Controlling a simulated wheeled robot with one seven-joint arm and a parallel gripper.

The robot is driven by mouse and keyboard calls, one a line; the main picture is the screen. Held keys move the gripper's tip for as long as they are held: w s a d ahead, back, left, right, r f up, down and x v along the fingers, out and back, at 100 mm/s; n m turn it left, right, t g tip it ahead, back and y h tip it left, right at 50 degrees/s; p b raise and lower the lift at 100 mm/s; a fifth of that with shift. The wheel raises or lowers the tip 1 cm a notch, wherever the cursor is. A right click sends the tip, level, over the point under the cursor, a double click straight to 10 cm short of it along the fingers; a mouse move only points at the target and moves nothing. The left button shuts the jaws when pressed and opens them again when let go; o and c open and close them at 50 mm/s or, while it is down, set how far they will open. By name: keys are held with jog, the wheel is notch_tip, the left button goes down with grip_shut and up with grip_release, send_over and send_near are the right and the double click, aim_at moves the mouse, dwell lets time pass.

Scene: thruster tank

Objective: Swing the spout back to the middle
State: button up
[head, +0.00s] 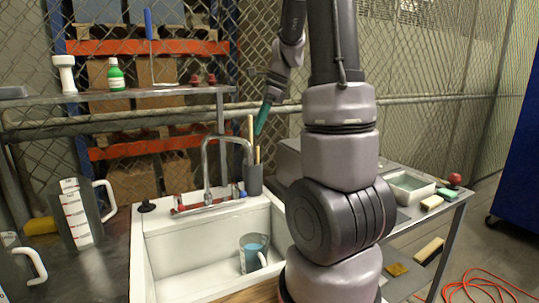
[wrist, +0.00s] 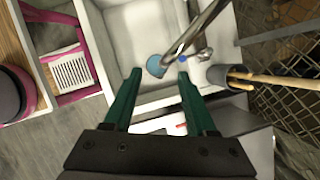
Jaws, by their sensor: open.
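The metal spout (head: 228,138) arches up from the faucet base (head: 208,206) at the back rim of the white sink (head: 150,262). It is turned to the right, with its end near the right side of the basin. In the wrist view the spout (wrist: 200,28) runs down from the top edge, just beyond my fingertips and nearer the right finger. My gripper (wrist: 159,72) has its green fingers apart with nothing between them. In the head view my gripper (head: 262,118) is above and right of the spout, partly edge-on. Whether it touches the spout cannot be told.
A cup with blue contents (head: 254,250) stands in the sink. A dark holder (head: 253,180) with wooden handles is close behind the spout, right. A measuring jug (head: 82,215) stands left of the sink. A shelf (head: 120,96) runs behind; a white tray (head: 408,187) sits right.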

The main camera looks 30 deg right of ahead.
aim_at(250, 154)
jog(key=shift+m, duration=0.4)
jog(key=x, duration=0.3)
jog(key=d+x, duration=0.1)
jog(key=x, duration=0.7)
jog(key=shift+w+d+f, duration=0.2)
jog(key=shift+d+f, duration=0.15)
grip_shut()
jog(key=shift+r, duration=0.1)
dwell(0.5)
